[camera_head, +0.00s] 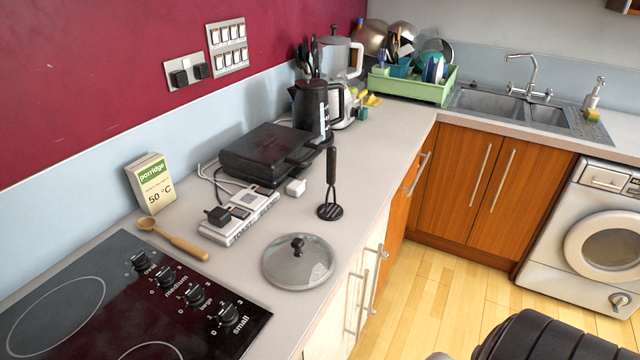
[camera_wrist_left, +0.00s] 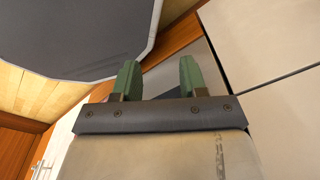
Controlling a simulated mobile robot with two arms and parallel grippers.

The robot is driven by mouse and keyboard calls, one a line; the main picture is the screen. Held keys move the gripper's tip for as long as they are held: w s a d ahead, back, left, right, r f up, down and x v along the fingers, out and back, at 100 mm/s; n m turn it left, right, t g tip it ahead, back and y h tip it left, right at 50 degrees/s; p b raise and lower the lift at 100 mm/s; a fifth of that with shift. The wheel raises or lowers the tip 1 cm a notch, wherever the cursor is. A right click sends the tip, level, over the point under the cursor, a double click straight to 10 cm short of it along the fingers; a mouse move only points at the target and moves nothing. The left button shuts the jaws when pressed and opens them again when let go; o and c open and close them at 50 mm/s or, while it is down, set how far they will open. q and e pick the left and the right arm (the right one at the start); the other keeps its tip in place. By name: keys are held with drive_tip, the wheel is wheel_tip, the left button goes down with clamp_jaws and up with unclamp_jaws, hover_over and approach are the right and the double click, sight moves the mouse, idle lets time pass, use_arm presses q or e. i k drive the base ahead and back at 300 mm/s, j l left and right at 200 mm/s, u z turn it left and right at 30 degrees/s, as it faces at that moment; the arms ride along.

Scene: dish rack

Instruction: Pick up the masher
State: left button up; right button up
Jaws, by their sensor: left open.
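A black masher (camera_head: 331,186) stands upright on the grey counter in the head view, with its slotted head down and its handle up. It stands apart from the glass pan lid (camera_head: 298,262) in front of it and the power strip to its left. My left gripper (camera_wrist_left: 158,80) shows only in the left wrist view. Its two green fingers are apart with nothing between them. The masher does not show in that view, so the distance between them cannot be told. My right gripper is in neither view.
A hob (camera_head: 75,290), wooden spoon (camera_head: 175,240), power strip (camera_head: 238,214), black grill (camera_head: 265,155) and kettle (camera_head: 310,108) crowd the counter's left and back. A green dish rack (camera_head: 412,88) stands near the sink. Counter is clear right of the masher, up to the front edge.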

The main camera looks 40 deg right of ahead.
sight(328, 211)
drive_tip(key=u, duration=1.2)
drive_tip(key=k+l, duration=0.35)
drive_tip(key=k, duration=0.3)
drive_tip(key=l+z, duration=0.1)
drive_tip(key=z, duration=1.85)
drive_tip(key=k+l, duration=0.05)
